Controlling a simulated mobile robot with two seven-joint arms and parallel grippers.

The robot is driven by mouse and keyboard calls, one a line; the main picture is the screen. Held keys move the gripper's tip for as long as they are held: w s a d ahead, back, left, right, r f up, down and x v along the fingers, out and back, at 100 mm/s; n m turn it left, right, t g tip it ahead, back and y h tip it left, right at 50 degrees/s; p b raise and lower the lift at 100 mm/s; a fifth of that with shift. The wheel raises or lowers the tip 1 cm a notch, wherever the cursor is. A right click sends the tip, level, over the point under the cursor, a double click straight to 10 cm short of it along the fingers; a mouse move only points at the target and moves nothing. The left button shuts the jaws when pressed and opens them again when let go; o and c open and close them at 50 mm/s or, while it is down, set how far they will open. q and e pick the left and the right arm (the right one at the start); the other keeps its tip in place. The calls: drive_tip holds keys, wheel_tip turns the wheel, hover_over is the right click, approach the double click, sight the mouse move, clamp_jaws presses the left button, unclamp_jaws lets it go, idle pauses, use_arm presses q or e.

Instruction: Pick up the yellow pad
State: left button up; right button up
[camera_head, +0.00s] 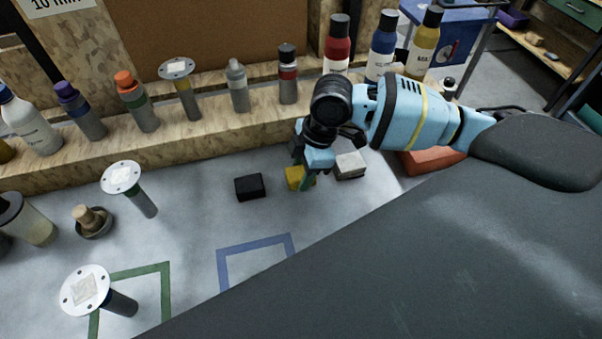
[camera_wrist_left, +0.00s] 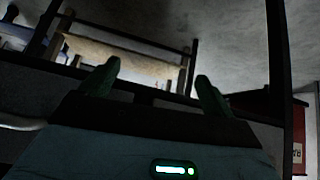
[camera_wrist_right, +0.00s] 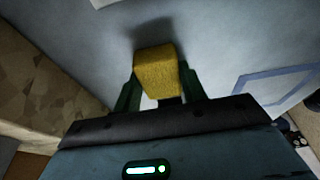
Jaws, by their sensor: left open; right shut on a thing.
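A black block (camera_head: 250,187) lies left of the pad and a white block (camera_head: 349,165) right of it. A wooden ledge (camera_head: 215,133) with several bottles runs behind. Disc-topped posts stand at left.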

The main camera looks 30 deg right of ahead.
sight(297, 173)
drive_tip(key=shift+r, duration=0.15)
drive_tip(key=shift+r, duration=0.6)
wheel_tip(297, 173, up, 2)
drive_tip(key=shift+r, duration=0.15)
drive_tip(key=s+a, duration=0.3)
drive_tip(key=a, duration=0.1)
drive_tip(key=s+a, duration=0.2)
drive_tip(key=a, duration=0.1)
drive_tip(key=s+a+r, duration=0.1)
drive_tip(key=s+a, duration=0.2)
drive_tip(key=a, duration=0.1)
drive_tip(key=shift+s+a+p, duration=0.35)
drive_tip(key=shift+p, duration=0.05)
drive_tip(key=shift+s+a+r, duration=0.1)
drive_tip(key=shift+s+a, duration=0.35)
drive_tip(key=shift+a, duration=0.1)
drive_tip(key=shift+o, duration=1.3)
drive_tip(key=shift+c, duration=0.9)
